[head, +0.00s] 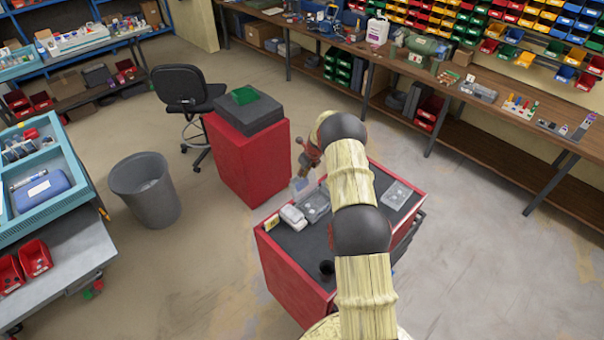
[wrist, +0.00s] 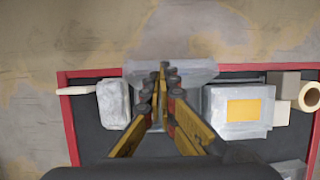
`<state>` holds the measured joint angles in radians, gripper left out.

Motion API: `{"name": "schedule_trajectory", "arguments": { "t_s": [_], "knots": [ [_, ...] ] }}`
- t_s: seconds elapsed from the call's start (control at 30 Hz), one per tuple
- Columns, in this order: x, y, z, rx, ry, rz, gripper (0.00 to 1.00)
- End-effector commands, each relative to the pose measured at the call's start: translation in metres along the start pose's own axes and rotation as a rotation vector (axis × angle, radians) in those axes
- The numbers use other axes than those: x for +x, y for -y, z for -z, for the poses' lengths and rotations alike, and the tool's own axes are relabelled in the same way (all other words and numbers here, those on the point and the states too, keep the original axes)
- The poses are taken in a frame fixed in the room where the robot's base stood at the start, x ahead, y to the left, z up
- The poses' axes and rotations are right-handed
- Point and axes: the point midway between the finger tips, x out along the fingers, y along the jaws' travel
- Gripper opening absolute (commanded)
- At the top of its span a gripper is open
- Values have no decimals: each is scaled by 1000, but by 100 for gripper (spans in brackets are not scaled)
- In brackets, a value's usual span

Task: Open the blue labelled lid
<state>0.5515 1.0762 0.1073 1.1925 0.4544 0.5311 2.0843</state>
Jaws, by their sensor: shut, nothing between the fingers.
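My gripper (wrist: 163,78) is shut and empty, its fingertips in front of a pale translucent panel (wrist: 195,72) in the wrist view. That panel looks like a lid standing raised at the cart's edge; it shows bluish in the head view (head: 299,184), just below my gripper (head: 303,166). Beside it is a grey box (head: 317,205) that looks open. I cannot make out a blue label. Contact between fingers and panel cannot be told. A box with a yellow label (wrist: 243,110) lies to the right in the wrist view, and a whitish box (wrist: 113,103) to the left.
The boxes stand on a red cart (head: 285,275) with a dark top. A dark round cup (head: 326,267) and another grey box (head: 397,194) are on it. A red cabinet (head: 245,160) and a grey bin (head: 146,190) stand nearby. Floor around the cart is clear.

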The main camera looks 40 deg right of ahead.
Motion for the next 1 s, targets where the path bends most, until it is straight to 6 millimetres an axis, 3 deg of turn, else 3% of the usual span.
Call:
{"name": "schedule_trajectory", "arguments": {
  "t_s": [0.67, 1.0],
  "knots": [
    [-23, 0, -6, -1, 0, 0, 0],
    [-84, 1, -6, 0, 2, 2, 0]
  ]
}}
